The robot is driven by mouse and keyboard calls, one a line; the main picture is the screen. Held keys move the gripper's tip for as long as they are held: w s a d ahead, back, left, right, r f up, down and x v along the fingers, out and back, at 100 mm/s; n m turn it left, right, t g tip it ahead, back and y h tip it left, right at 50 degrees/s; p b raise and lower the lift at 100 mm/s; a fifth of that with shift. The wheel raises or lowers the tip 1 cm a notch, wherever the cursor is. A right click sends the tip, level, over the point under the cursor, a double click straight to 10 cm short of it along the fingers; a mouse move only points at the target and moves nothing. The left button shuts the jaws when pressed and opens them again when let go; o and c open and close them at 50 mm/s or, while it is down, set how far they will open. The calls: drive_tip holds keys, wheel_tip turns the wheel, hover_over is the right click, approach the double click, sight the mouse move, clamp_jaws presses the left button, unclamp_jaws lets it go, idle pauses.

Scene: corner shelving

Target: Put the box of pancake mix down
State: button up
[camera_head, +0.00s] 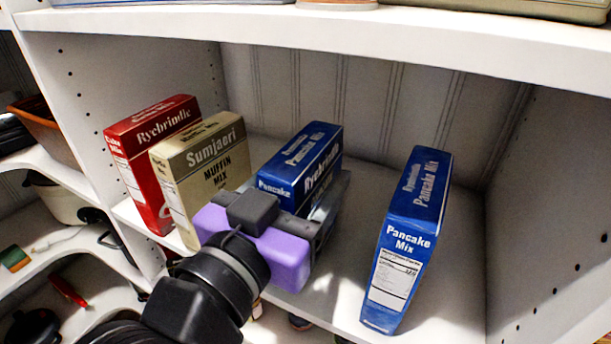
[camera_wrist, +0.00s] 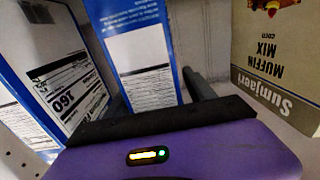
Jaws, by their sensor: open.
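A blue box of pancake mix (camera_head: 317,160) stands on the shelf in the middle, just beyond my gripper (camera_head: 312,198). In the wrist view this blue and white box (camera_wrist: 142,55) is straight ahead, with a grey finger on its right. My gripper is open around the near part of the box. Its purple body hides the box's lower front, so I cannot tell whether the fingers touch it. A second blue pancake mix box (camera_head: 408,235) stands upright to the right, apart from my gripper; its label side fills the left of the wrist view (camera_wrist: 58,80).
A tan muffin mix box (camera_head: 205,170) stands left of my gripper, and a red box (camera_head: 150,150) stands beyond it. The shelf board (camera_head: 350,225) is bare between the two blue boxes. An upper shelf (camera_head: 320,32) hangs overhead, with a side wall (camera_head: 545,220) at right.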

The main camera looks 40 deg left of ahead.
drive_tip(key=b+v, duration=0.3)
drive_tip(key=v, duration=0.9)
drive_tip(key=shift+r, duration=0.1)
